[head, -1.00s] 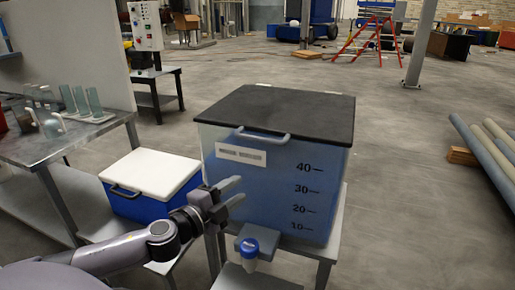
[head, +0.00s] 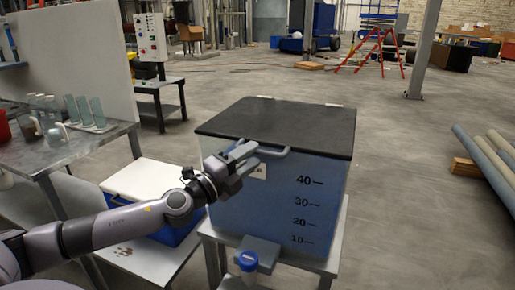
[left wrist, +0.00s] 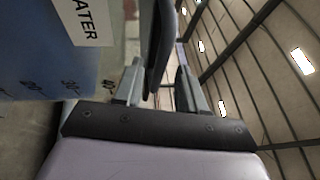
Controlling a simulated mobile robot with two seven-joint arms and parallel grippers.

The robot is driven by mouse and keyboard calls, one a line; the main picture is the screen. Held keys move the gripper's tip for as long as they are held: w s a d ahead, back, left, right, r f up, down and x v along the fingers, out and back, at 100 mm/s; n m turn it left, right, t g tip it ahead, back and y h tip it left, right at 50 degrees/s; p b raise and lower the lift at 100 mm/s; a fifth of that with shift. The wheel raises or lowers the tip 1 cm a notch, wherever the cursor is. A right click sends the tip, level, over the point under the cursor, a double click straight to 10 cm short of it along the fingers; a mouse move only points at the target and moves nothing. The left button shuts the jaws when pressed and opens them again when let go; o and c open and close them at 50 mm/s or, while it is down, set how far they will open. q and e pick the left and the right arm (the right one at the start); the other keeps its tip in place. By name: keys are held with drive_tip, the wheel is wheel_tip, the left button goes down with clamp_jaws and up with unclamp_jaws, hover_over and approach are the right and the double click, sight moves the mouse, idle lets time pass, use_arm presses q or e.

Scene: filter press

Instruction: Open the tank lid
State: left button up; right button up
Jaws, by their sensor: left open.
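The tank (head: 320,222) is a clear box of blue liquid with a 10 to 40 scale. In the left wrist view, a dark bar, seemingly the handle or lid edge (left wrist: 160,45), shows between the open fingers (left wrist: 158,88). The tank wall (left wrist: 35,65) and a label (left wrist: 85,18) are at left. Contact cannot be told. My right gripper is not in view.
Pipes (head: 490,160) lie at right.

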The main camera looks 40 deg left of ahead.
sight(258, 151)
use_arm(q)
drive_tip(key=shift+p+x, duration=0.45)
drive_tip(key=shift+x, duration=1.1)
clamp_jaws()
